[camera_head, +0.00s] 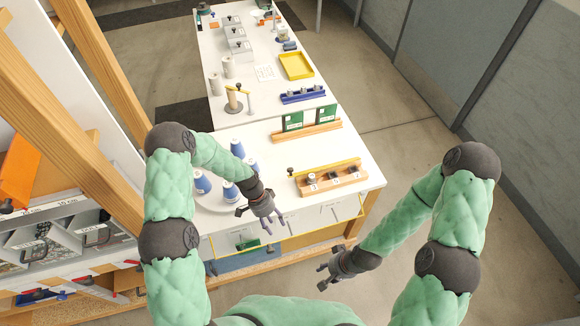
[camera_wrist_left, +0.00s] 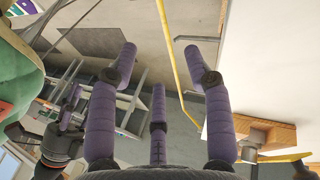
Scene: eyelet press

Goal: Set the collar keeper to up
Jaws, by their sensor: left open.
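My left gripper (camera_head: 268,222) is open and empty at the table's front edge, left of and nearer than the block. In the left wrist view its fingers (camera_wrist_left: 160,62) are spread, and a wooden piece (camera_wrist_left: 265,133) with a yellow part (camera_wrist_left: 285,158) shows at right. My right gripper (camera_head: 328,277) looks open and empty, off the table's front.
Blue cones (camera_head: 229,191) stand on a round plate left of my left gripper. Green boards (camera_head: 293,121) stand in a wooden rack behind the block. A yellow rail (camera_head: 300,232) runs along the table front. A yellow tray (camera_head: 296,66) lies farther back.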

